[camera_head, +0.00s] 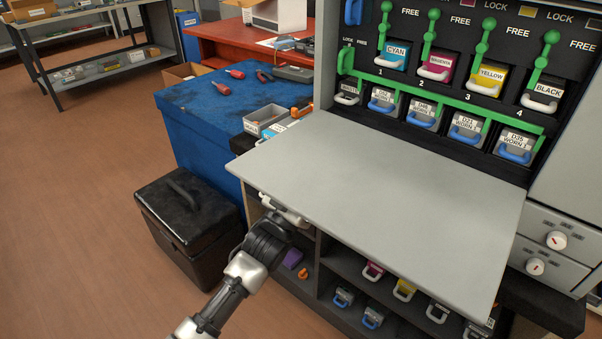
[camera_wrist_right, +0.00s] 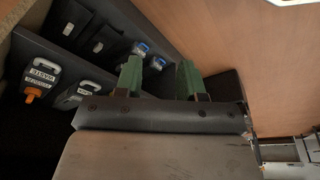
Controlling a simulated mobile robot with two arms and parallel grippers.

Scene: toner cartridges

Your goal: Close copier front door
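The copier front door (camera_head: 400,195) is a grey flat panel, swung down and lying nearly level in the head view. Above it the copier bay is open, with several toner cartridges and green levers showing. My left gripper (camera_head: 284,212) is at the door's left edge, just below it; its fingertips are partly hidden and I cannot tell whether it touches the door. My right gripper (camera_wrist_right: 160,78) shows in the right wrist view, its two green fingers apart with nothing visible between them. It is near dark shelves with cartridges and is not seen in the head view.
A shelf unit (camera_head: 335,262) with several cartridges stands under the door. A black box (camera_head: 190,222) is on the floor at its left. A blue cabinet (camera_head: 205,125) with tools is beside the copier. Brown floor is free at left.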

